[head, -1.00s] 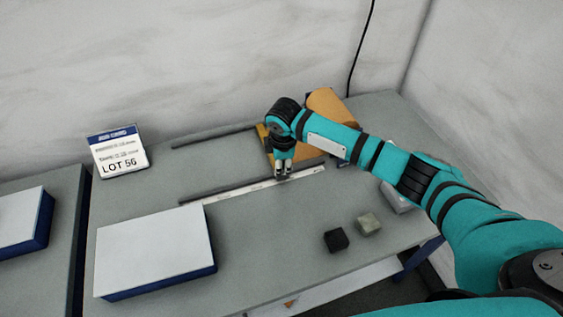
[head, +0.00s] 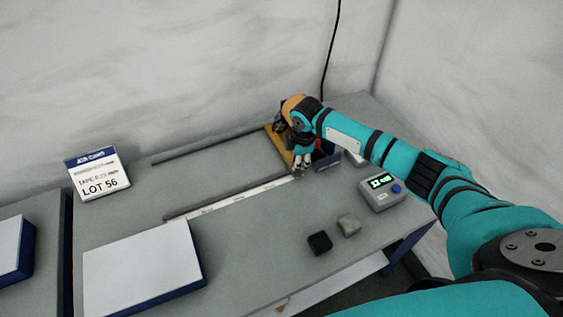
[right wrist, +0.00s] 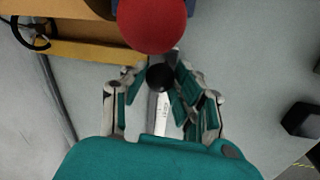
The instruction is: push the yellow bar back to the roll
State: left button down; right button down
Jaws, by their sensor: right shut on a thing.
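The yellow bar (head: 280,148) lies across the bench between two dark rails, close to the orange copper roll (head: 291,102), which is mostly hidden behind my right wrist. Any gap between bar and roll is hidden there. My right gripper (head: 301,170) is at the bar's near end, beside the white scale strip (head: 232,198). In the right wrist view, the yellow bar (right wrist: 85,53) runs to the left of the fingers, and my right gripper (right wrist: 160,85) is shut on a black knob (right wrist: 160,77). My left gripper is not in view.
A red ball-shaped part (right wrist: 152,22) is just beyond my fingertips. A grey meter (head: 382,192) stands right of the gripper. A dark block (head: 320,243) and a grey-green block (head: 349,225) sit in front. A white-topped box (head: 140,270) is front left.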

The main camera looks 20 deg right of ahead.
jog(key=shift+d, duration=0.25)
jog(key=c, duration=1)
grip_release()
jog(key=shift+d, duration=0.1)
jog(key=shift+r, duration=0.45)
jog(key=r, duration=0.3)
jog(key=s+r, duration=0.1)
jog(key=r, duration=0.3)
jog(key=s+r, duration=0.1)
jog(key=r, duration=0.3)
jog(key=shift+s+a, duration=0.15)
jog(key=shift+a, duration=0.05)
jog(key=shift+f, duration=0.15)
